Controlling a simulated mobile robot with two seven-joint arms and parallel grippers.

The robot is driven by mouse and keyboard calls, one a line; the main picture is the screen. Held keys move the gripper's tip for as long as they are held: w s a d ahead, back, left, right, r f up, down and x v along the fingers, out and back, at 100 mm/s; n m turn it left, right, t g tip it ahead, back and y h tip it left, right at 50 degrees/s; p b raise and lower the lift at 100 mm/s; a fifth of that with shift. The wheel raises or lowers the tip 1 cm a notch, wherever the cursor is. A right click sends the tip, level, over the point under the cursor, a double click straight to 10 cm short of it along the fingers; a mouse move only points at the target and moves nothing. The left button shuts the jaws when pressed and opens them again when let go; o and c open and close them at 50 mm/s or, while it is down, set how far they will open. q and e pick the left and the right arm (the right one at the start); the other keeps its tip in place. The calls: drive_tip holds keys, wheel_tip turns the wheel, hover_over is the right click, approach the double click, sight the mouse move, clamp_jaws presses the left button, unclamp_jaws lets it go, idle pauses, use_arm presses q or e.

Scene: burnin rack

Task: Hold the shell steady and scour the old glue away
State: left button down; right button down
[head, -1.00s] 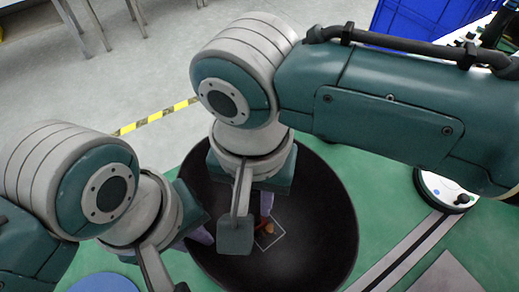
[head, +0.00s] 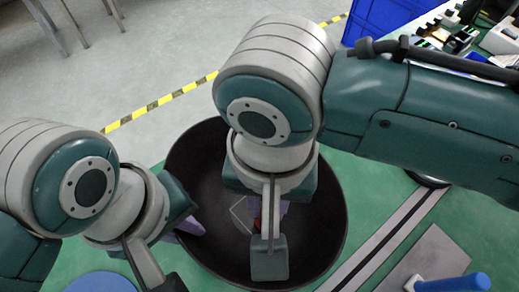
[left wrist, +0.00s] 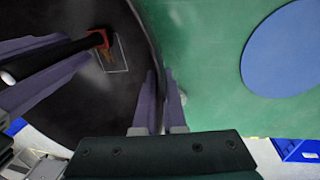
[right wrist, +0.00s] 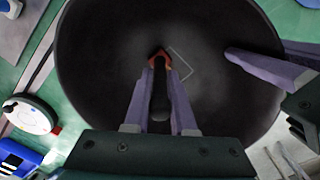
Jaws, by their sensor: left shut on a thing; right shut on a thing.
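The shell is a large dark bowl (head: 320,245) on the green surface. My left gripper (left wrist: 160,98) is shut on its rim, one finger on each side of the wall. My right gripper (right wrist: 160,90) is shut on the black handle of a tool (right wrist: 160,98) with a red-orange head (right wrist: 160,57). The head is down inside the bowl, beside a thin pale square outline (right wrist: 181,63) on the bowl's inner surface. In the head view the outline (head: 243,214) is left of the tool, partly hidden by my right gripper (head: 268,208). I cannot make out glue clearly.
A flat blue disc (left wrist: 295,48) lies beside the bowl on the green top. A round white device (right wrist: 30,114) stands on the bowl's other side. A blue-handled object (head: 450,283) is at the lower right. A blue crate (head: 372,18) is behind.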

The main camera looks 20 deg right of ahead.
drive_tip(key=shift+w+a, duration=0.4)
drive_tip(key=shift+w, duration=0.3)
drive_tip(key=shift+w+a, duration=0.35)
drive_tip(key=shift+w, duration=0.35)
drive_tip(key=shift+w+a, duration=0.4)
drive_tip(key=shift+w, duration=0.3)
use_arm(q)
drive_tip(key=shift+a, duration=0.1)
use_arm(e)
drive_tip(key=shift+w+r, duration=0.1)
drive_tip(key=shift+r, duration=0.1)
wheel_tip(320, 180, up, 8)
drive_tip(key=shift+f, duration=0.15)
use_arm(q)
drive_tip(key=c, duration=1)
unclamp_jaws()
drive_tip(key=shift+o, duration=0.4)
drive_tip(key=shift+r, duration=0.1)
